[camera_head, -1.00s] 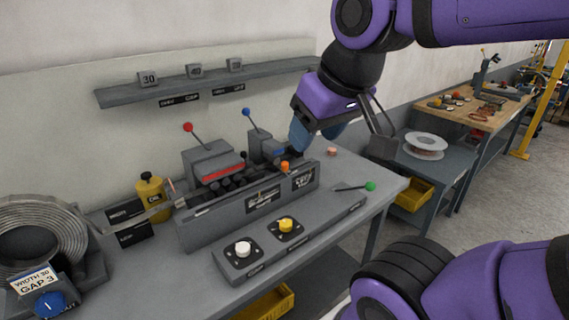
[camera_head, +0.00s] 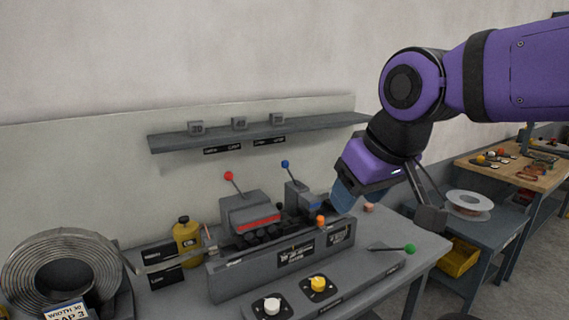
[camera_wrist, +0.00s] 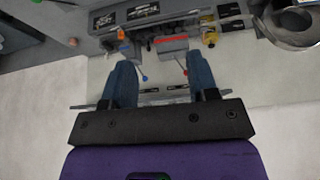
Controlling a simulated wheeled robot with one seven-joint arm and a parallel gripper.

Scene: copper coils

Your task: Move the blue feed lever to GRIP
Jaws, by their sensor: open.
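The blue feed lever (camera_head: 285,165) is a thin rod with a blue ball on top. It rises from a small grey block (camera_head: 303,196) on the bench machine. In the wrist view the blue ball (camera_wrist: 144,78) shows between the two fingers, nearer the left one, and apart from both. My gripper (camera_head: 343,205) is to the right of the lever in the head view, with its blue fingers pointing down. In the wrist view my gripper (camera_wrist: 161,75) is open with nothing between the fingertips. A GRIP marking is too small to read.
A red-knobbed lever (camera_head: 229,176) stands left of the blue one. An orange knob (camera_head: 320,220) is on the machine front, and a green-knobbed lever (camera_head: 410,249) lies at the right. A shelf (camera_head: 255,136) hangs behind. A yellow oil bottle (camera_head: 187,239) and metal coil (camera_head: 62,268) are left.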

